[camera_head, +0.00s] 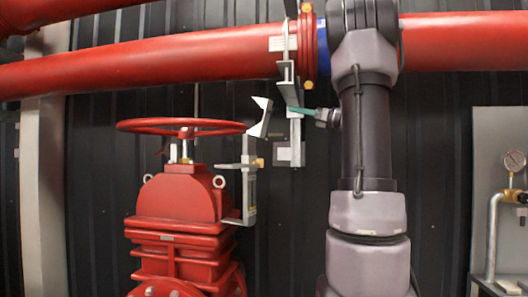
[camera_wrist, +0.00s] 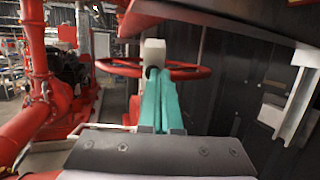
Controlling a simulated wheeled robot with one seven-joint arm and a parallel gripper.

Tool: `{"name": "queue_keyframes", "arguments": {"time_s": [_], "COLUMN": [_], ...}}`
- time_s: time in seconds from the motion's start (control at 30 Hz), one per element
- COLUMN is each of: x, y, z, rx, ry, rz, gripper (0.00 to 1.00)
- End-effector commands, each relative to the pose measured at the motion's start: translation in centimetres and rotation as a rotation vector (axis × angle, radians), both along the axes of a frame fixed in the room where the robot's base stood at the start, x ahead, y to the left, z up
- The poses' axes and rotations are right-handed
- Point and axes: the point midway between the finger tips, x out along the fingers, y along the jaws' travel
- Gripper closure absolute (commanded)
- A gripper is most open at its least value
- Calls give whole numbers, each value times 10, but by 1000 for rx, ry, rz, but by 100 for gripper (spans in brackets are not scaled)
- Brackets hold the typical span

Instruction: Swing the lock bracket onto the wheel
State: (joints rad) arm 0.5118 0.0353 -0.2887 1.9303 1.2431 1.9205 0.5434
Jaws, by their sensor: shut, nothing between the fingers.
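The red handwheel (camera_head: 183,126) sits level on top of the red valve; it also shows in the wrist view (camera_wrist: 190,70). The grey lock bracket (camera_head: 249,182) stands upright at the valve's right side. Its pale, notched upper end (camera_head: 262,117) is tilted and lies just right of the wheel's rim. My gripper (camera_head: 292,108) is to the right of that end, its teal fingers partly hidden by a grey hanger. In the wrist view my gripper (camera_wrist: 155,75) is shut and empty, its fingertips close to a pale block (camera_wrist: 153,50) in front of the wheel. Contact cannot be told.
A red pipe (camera_head: 150,58) crosses above the valve. A grey hanger (camera_head: 289,84) hangs from it beside my fingers. A dark corrugated wall (camera_head: 100,150) stands behind. A pressure gauge (camera_head: 514,160) on a panel is at the far right.

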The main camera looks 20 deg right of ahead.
Motion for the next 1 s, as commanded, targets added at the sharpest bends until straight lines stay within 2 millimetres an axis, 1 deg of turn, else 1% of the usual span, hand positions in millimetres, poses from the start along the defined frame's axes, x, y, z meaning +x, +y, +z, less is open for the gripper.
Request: {"name": "queue_keyframes", "arguments": {"time_s": [0.03,0.33,0.37,0.4,0.67,1.0], "x": [-8,-54,-56,-54,-56,-68], "y": [-7,-43,-39,-28,20,79], "z": [-3,-18,-19,-21,-41,-71], "rx": [2,3,-8,-34,-185,-407], "ry": [1,2,4,10,51,84], "rz": [-4,-3,3,17,76,162], "gripper": [100,100,100,100,100,100]}}
